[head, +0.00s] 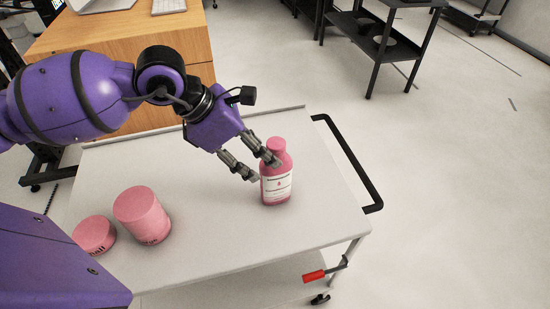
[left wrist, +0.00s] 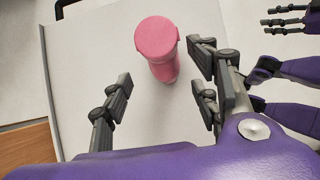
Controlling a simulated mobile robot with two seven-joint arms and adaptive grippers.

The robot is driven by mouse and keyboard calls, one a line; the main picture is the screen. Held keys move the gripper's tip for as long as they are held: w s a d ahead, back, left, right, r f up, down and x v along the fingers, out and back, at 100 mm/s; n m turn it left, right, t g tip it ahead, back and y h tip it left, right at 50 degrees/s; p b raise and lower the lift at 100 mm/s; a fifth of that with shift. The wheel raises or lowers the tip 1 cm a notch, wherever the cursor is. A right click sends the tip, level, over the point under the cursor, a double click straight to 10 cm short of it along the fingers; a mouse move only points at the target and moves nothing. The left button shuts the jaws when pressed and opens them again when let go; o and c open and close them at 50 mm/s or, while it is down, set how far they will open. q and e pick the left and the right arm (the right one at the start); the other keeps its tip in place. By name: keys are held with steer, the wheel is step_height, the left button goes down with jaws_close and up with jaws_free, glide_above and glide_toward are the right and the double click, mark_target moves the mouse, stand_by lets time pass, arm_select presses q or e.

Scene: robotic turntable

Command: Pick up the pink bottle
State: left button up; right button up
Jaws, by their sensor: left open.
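The pink bottle (head: 276,178) stands upright on the white cart top, with a pink cap and a white label. My left gripper (head: 262,170) is open at the bottle, with one finger at its left side and the other overlapping its shoulder. In the left wrist view the bottle (left wrist: 158,48) stands ahead, between the lines of the open fingers of the left gripper (left wrist: 160,85). Its cap faces the camera. Whether a finger touches it, I cannot tell. My right gripper (left wrist: 287,15) shows at the top right of the left wrist view, with its fingers spread, away from the bottle.
A pink jar (head: 142,215) and a lower pink container (head: 94,235) stand on the left of the cart top (head: 215,235). The cart has a black handle (head: 350,165) on the right. A wooden cabinet (head: 120,42) stands behind. The cart top around the bottle is clear.

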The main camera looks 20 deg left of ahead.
mark_target(276, 174)
arm_select(q)
steer(key=shift+w+d+f, duration=0.1)
steer(key=shift+d+f, duration=1)
steer(key=shift+f, duration=0.1)
steer(key=x, duration=0.4)
steer(key=shift+w+f+p, duration=0.15)
steer(key=shift+w+p, duration=0.1)
steer(key=shift+p, duration=0.1)
arm_select(e)
steer(key=shift+s+d, duration=0.25)
steer(key=shift+s, duration=0.55)
arm_select(q)
steer(key=shift+c, duration=0.4)
steer(key=c, duration=0.6)
jaws_close()
